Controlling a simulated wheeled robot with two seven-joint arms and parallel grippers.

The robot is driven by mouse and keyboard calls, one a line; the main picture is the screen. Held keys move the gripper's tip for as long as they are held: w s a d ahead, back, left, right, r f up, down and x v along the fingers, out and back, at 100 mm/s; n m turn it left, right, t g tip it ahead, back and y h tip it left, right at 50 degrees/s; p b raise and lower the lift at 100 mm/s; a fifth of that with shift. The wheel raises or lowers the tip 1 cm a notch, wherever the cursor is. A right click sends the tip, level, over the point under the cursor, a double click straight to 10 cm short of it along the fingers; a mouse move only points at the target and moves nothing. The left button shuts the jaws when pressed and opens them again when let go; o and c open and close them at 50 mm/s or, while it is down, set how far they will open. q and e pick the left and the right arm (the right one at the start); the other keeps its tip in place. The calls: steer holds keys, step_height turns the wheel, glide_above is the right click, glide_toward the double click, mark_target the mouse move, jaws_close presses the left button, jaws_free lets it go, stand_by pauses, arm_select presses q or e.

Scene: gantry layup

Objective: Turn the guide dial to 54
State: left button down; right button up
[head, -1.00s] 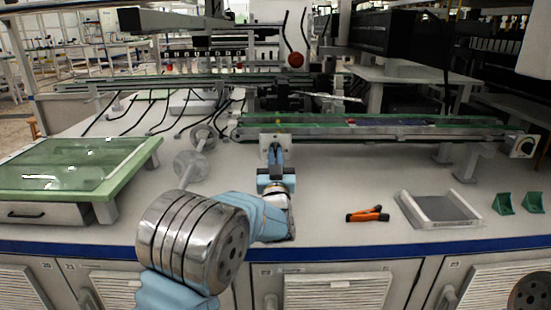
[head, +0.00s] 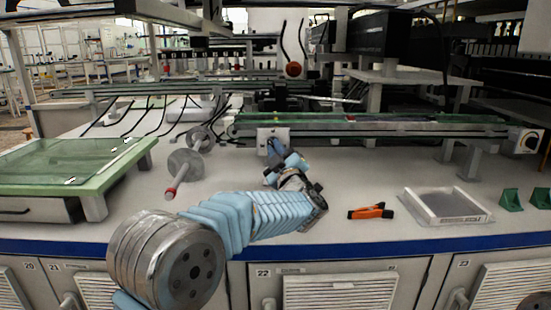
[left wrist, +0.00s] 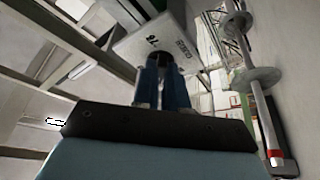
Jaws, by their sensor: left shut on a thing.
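The guide dial's white plate (head: 283,137) is on the near left end of the green-edged rail. My left gripper (head: 273,149) reaches up to it from the front, and its fingers are shut on the dial's small dark knob. In the left wrist view the gripper's two blue fingers (left wrist: 161,68) close around the knob against the white plate (left wrist: 152,44). Printed marks show on the plate, tilted and too small to read surely. The fingers hide most of the knob, so its setting cannot be read. My right gripper is out of view.
A reel on a red-tipped shaft (head: 185,165) stands left of my forearm. A green-framed glass panel (head: 110,160) is at left. Another knob (head: 525,141) is on the rail's right end.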

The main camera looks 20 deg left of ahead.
arm_select(q)
steer(key=shift+d+r+n+g+h+p, duration=0.15)
steer(key=shift+n+g, duration=0.7)
steer(key=shift+n, duration=1.4)
steer(key=shift+a+r+n+g+h+p, duration=0.2)
steer(key=shift+n+g, duration=0.6)
steer(key=shift+n, duration=1.4)
steer(key=shift+d+r+n+g+h+p, duration=0.25)
steer(key=shift+n+g, duration=0.6)
steer(key=shift+n, duration=1.4)
steer(key=shift+a, duration=0.1)
steer(key=c, duration=1.2)
jaws_free()
